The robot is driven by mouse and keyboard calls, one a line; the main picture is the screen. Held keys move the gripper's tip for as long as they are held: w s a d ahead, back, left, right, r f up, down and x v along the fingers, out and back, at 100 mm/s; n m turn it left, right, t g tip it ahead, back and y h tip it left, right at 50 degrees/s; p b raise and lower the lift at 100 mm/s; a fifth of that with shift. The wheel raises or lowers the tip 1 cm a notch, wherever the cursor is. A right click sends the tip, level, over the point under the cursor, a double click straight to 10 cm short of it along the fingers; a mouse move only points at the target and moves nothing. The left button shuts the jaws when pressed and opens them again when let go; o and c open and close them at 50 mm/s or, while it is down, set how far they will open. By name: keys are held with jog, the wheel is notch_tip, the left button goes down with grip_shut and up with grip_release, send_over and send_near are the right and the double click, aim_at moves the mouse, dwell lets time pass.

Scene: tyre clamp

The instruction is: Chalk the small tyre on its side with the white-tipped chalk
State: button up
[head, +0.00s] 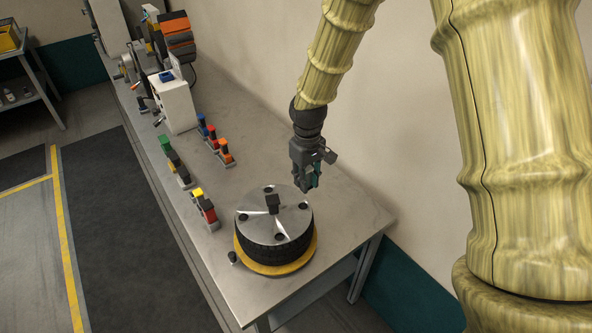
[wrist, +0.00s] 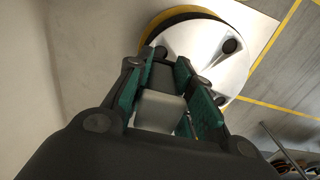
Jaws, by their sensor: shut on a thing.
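The tyre (head: 268,254) lies flat on its side at the near end of the bench. A silver plate with dark holes (head: 262,215) and a dark knob covers its top; a yellow ring (head: 290,267) is under it. My gripper (head: 307,183) hangs right of and behind the tyre, apart from it. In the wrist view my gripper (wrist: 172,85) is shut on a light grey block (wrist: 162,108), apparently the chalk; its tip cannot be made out. The plate (wrist: 205,55) lies beyond the fingers there, hiding most of the tyre.
Coloured, dark-topped pieces stand in rows on the bench: yellow and red (head: 203,207), green to grey (head: 174,160), and blue, red and orange (head: 215,140). A white machine (head: 177,105) stands further back. The wall is close to the right. A small dark knob (head: 233,257) is left of the tyre.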

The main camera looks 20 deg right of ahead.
jog(key=shift+w+a, duration=0.1)
jog(key=shift+a, duration=0.1)
jog(key=shift+f+b, duration=2.4)
jog(key=shift+f, duration=0.4)
jog(key=shift+f, duration=0.8)
dwell(0.9)
jog(key=shift+r, duration=0.1)
jog(key=shift+r+p, duration=1.85)
jog(key=shift+r, duration=0.65)
jog(key=shift+f, duration=0.1)
